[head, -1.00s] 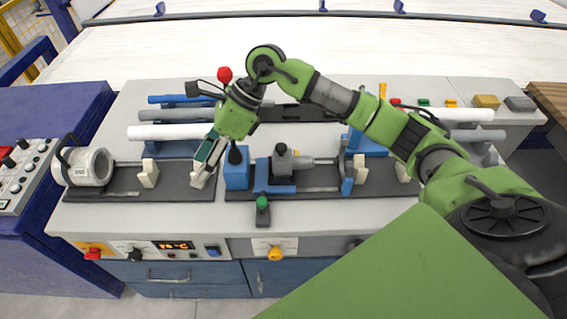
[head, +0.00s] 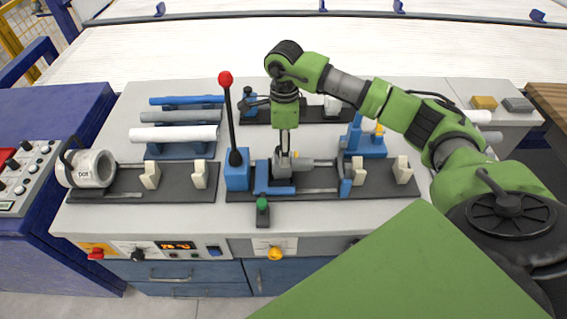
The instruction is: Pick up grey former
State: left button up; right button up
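The grey former (head: 305,163) lies in the middle fixture on the bench, a grey block with a short cylinder pointing right, beside a blue clamp (head: 274,188). My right gripper (head: 284,150) points straight down at the former's upper part. Its fingers look thin and seen edge-on, so I cannot tell whether they grip the former. My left gripper is not in view.
A blue lever post (head: 237,172) with a red knob stands just left of the former. Blue, grey and white pipes (head: 173,134) lie on racks at the left. A blue clamp stand (head: 366,145) is to the right.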

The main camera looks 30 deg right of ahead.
aim_at(293, 162)
jog(key=shift+f, duration=0.25)
jog(key=f+p, duration=0.1)
jog(key=f, duration=0.1)
jog(key=f+p, duration=0.1)
jog(key=shift+a+f, duration=0.2)
jog(key=shift+f, duration=0.7)
grip_shut()
